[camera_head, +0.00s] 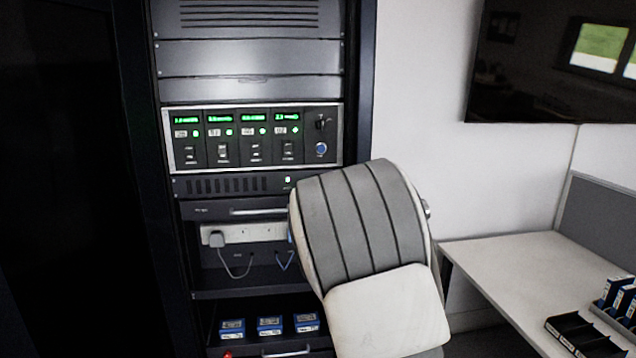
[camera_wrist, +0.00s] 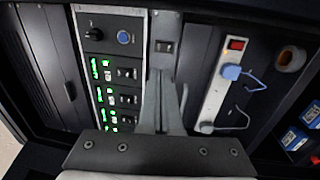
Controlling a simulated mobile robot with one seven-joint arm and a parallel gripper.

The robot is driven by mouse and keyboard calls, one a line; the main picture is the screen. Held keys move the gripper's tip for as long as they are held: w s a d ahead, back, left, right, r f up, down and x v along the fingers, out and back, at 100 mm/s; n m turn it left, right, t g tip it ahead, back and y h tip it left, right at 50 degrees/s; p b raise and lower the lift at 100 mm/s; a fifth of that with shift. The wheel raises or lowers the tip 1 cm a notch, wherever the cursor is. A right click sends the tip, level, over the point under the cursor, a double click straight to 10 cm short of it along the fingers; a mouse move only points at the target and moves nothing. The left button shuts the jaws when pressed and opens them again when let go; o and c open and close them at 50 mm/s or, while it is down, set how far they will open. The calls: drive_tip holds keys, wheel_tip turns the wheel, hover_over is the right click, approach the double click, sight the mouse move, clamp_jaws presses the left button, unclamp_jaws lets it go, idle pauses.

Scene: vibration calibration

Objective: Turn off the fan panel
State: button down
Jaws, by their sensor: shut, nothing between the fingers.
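The fan panel (camera_head: 232,186) is a dark slotted strip in the rack, under the module with green displays. My arm hides the gripper in the head view.
The display module (camera_head: 252,138), with knob and blue button, sits directly above the panel. Below are a drawer and a white power strip (camera_wrist: 222,90) with a red switch and blue plug. Several blue boxes (camera_head: 270,325) lie lower. A desk (camera_head: 530,270) stands right.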

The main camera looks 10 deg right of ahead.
idle(0.3)
drive_tip(key=p, duration=0.4)
approach(317, 173)
drive_tip(key=w, duration=0.4)
drive_tip(key=shift+w+d+f, duration=0.1)
drive_tip(key=shift+w+f, duration=0.2)
drive_tip(key=shift+w, duration=0.55)
drive_tip(key=shift+w+f+b, duration=0.15)
drive_tip(key=shift+b, duration=0.8)
drive_tip(key=shift+r+g, duration=0.3)
drive_tip(key=shift+r, duration=0.55)
drive_tip(key=shift+f+b, duration=0.15)
drive_tip(key=shift+b, duration=0.2)
